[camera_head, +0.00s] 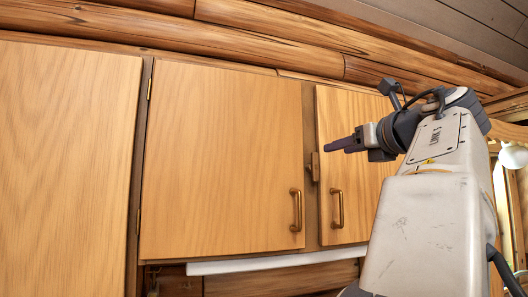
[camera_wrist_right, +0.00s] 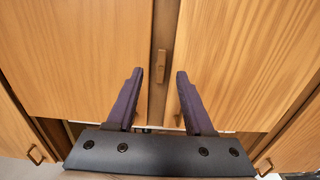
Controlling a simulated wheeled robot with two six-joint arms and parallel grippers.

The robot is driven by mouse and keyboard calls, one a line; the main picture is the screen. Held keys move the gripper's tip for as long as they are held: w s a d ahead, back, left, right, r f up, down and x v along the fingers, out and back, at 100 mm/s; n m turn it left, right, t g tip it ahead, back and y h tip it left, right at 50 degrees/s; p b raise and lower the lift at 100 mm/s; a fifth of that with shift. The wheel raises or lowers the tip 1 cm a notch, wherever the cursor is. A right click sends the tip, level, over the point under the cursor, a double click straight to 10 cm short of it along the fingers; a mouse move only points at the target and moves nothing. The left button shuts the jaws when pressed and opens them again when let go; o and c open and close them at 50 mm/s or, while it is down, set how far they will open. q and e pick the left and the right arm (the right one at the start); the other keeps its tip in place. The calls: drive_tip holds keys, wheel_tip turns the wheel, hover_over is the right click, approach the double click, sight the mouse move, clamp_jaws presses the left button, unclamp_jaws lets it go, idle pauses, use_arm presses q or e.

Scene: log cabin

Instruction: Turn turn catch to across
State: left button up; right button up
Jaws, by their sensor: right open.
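The turn catch (camera_head: 315,167) is a small wooden block on the narrow post between two cabinet doors. It stands upright, its long side along the post, and also shows in the wrist view (camera_wrist_right: 161,66). My right gripper (camera_head: 335,146) is open and empty, in front of the post close to the catch. In the wrist view its two dark fingers (camera_wrist_right: 160,76) are spread, with the catch showing between and beyond their tips. I cannot tell the exact gap to the catch. The left door (camera_head: 215,150) and the right door (camera_head: 355,175) are shut. My left gripper is not in view.
Brass handles hang low on the left door (camera_head: 297,210) and the right door (camera_head: 337,209). Another wooden door panel (camera_head: 62,165) is at far left. A white strip (camera_head: 270,261) runs below the doors. Log beams (camera_head: 270,35) run above. The space before the left door is clear.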

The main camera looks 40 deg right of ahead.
sight(316, 155)
drive_tip(key=p+x, duration=0.1)
drive_tip(key=x, duration=0.2)
drive_tip(key=p+x, duration=0.2)
drive_tip(key=x, duration=0.1)
drive_tip(key=p+x, duration=0.1)
drive_tip(key=x, duration=0.2)
drive_tip(key=shift+s+d+r+p, duration=0.1)
drive_tip(key=shift+d+p, duration=0.15)
drive_tip(key=shift+p, duration=0.05)
drive_tip(key=shift+w+d, duration=0.2)
drive_tip(key=shift+w, duration=0.35)
clamp_jaws()
